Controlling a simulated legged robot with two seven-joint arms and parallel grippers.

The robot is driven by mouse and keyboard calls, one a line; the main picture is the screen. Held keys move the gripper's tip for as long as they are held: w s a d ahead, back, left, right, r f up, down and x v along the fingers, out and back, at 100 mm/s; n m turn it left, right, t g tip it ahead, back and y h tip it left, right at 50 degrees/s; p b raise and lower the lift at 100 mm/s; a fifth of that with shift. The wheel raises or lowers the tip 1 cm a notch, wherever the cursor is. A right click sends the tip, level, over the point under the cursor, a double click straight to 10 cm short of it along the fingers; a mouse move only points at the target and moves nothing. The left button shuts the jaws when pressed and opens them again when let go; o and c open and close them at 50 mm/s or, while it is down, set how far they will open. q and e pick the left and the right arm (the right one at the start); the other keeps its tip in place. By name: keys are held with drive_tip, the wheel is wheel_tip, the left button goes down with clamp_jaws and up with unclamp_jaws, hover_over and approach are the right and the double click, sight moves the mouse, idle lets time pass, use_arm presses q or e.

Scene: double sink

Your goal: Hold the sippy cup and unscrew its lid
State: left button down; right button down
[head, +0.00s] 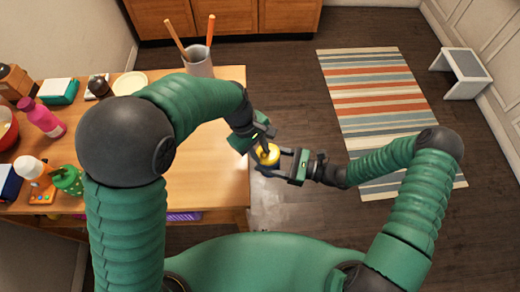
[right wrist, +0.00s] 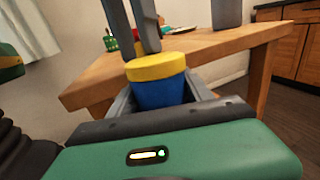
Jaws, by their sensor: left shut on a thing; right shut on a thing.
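The sippy cup has a blue body (right wrist: 160,94) and a yellow lid (right wrist: 157,67); in the head view its yellow lid (head: 268,156) shows just past the table's right edge. It is roughly upright in the air. My right gripper (head: 275,163) is shut on the blue body from the right. My left gripper (head: 264,147) comes from above, and its fingers (right wrist: 145,28) are shut at the top of the yellow lid. The lid sits on the body with no gap visible. The fingers hide part of the lid's top, and the gripper hides the lower body.
The wooden table (head: 215,170) stands at the left, its right part bare. On it are a grey utensil holder (head: 199,63), a pink bottle (head: 42,117), a green dotted cup (head: 67,180) and other items. The striped rug (head: 375,95) and white stool (head: 461,73) are on the floor.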

use_arm(q)
drive_tip(key=shift+w+d+r, duration=0.1)
drive_tip(key=shift+r, duration=0.45)
drive_tip(key=shift+w+d+r, duration=0.1)
drive_tip(key=shift+r, duration=0.4)
drive_tip(key=shift+a, duration=0.1)
drive_tip(key=shift+a, duration=0.1)
